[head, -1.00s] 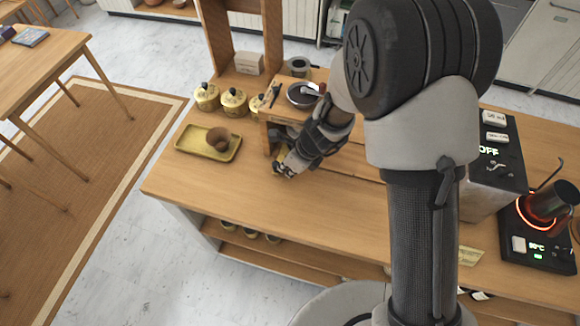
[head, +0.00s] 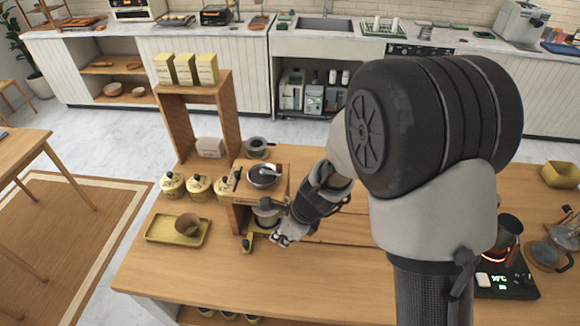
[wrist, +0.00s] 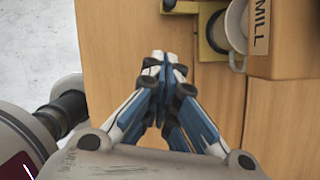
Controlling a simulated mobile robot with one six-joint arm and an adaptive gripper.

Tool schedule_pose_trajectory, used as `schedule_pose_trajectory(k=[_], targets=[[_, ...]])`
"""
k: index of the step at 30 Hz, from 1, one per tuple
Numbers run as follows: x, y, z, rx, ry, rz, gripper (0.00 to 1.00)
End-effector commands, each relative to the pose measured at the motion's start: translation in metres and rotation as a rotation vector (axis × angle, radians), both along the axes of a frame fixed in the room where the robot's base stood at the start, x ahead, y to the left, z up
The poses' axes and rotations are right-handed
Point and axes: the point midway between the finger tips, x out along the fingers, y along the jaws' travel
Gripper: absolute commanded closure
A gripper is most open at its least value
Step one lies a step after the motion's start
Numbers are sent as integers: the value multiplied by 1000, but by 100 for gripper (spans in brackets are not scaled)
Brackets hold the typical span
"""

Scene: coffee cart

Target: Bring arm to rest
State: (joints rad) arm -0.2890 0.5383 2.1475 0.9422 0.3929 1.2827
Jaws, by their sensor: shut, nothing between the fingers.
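My gripper (head: 280,240) is shut and empty in the head view, low over the wooden counter (head: 330,258). It is just right of the small wooden mill stand (head: 242,215). In the wrist view my gripper's fingers (wrist: 165,60) meet at the tips, with bare wood beyond them. The wooden box marked MILL (wrist: 290,50) is right of the fingers there, with a brass-coloured fitting (wrist: 206,45) and a pale round cup (wrist: 237,25) beside it. My fingers look apart from all of these. My arm hides part of the counter's right half.
A yellow tray (head: 156,236) with a brown cup (head: 187,224) is at the left. Several yellow canisters (head: 199,188) stand behind it, near a shelf (head: 228,115) with boxes on top. A hot plate (head: 512,285) with a dark pot (head: 507,235) is at the right.

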Motion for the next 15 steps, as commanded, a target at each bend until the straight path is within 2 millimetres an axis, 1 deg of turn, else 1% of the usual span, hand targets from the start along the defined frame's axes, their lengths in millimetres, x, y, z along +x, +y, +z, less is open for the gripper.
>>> schedule_pose_trajectory(k=[5, 8, 11, 12, 15], targets=[[0, -1, 3, 1, -8, 12, 100], [0, -5, 19, 0, -52, 84, 100], [-6, -15, 50, -11, -139, 237, 100], [-10, -21, 65, -22, -184, 317, 100], [-27, -41, 100, -70, -297, 536, 100]])
